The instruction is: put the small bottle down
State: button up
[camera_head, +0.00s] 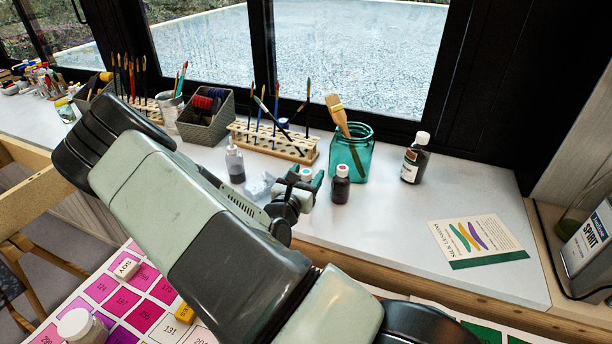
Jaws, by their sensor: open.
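My gripper (308,182) is over the white sill, its jaws open, reaching in from the left. A second small dark bottle (341,187) with a red-topped white cap stands upright just right of the gripper.
A teal glass jar (352,155) with a wide brush stands behind the small bottles. A larger brown bottle (414,160) is to its right. The sill before the leaflet (478,240) is clear.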

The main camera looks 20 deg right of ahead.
jog(key=shift+r, duration=0.2)
jog(key=v, duration=1.1)
jog(key=s+d+r+m+g+y, duration=0.2)
jog(key=s+d+r+m+g, duration=0.2)
jog(key=s+r+m+g, duration=1.25)
jog(key=s+a+r+m+t+y, duration=0.5)
jog(key=a+r+m+t+y, duration=0.4)
jog(key=a+r+m+y, duration=0.1)
jog(key=shift+a+r+y, duration=0.2)
jog(key=shift+r+y, duration=0.2)
jog(key=shift+r, duration=0.4)
dwell(0.4)
